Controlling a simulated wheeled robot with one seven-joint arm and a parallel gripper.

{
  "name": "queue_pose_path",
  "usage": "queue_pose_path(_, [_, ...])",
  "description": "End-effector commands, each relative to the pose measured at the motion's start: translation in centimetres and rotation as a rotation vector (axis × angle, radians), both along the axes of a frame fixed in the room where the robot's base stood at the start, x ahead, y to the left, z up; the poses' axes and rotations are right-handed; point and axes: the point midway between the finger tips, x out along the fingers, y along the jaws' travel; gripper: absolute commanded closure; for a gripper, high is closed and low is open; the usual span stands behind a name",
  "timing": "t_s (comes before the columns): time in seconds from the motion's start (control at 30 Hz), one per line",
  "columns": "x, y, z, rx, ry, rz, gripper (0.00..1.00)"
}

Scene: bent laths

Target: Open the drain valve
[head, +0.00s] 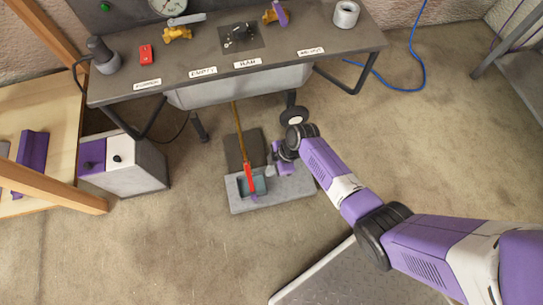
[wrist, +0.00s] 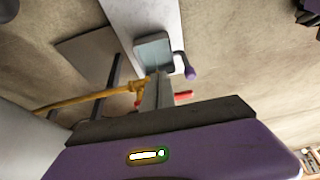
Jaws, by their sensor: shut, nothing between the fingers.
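The drain valve is at the low end of a thin yellow pipe (head: 238,125) that comes down from under the bench. Its red lever (head: 248,177) looks roughly in line with the pipe, above a small basin (head: 259,185) in a grey block. In the wrist view the yellow valve body (wrist: 138,87) is just left of my fingers, and a bit of the red lever (wrist: 184,96) shows to their right; the middle is hidden. My gripper (head: 269,171) is shut and empty, close to the lever's right side; I cannot tell whether it touches. The fingertips also show in the wrist view (wrist: 157,78).
The grey block (head: 295,190) stands on the floor, with a small purple hooked handle (wrist: 188,68) at its basin. The bench (head: 215,62) with a tank (head: 240,86) beneath is above and behind. A cabinet (head: 138,168) stands left.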

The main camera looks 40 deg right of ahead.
Motion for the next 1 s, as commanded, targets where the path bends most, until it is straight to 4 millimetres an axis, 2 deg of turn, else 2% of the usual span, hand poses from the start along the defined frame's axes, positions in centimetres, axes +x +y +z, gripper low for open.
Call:
queue_pose_path(0.03, [-0.1, -0.1, 0.9, 0.001, 0.000, -0.001, 1.00])
queue_pose_path(0.53, [-1.0, -2.6, 7.4, 0.001, 0.000, -0.001, 1.00])
queue_pose_path(0.7, [-1.2, -3.0, 8.3, 0.000, 0.001, -0.001, 1.00])
queue_pose_path(1.0, [-1.2, -3.1, 8.3, 0.002, 0.004, -0.008, 1.00])
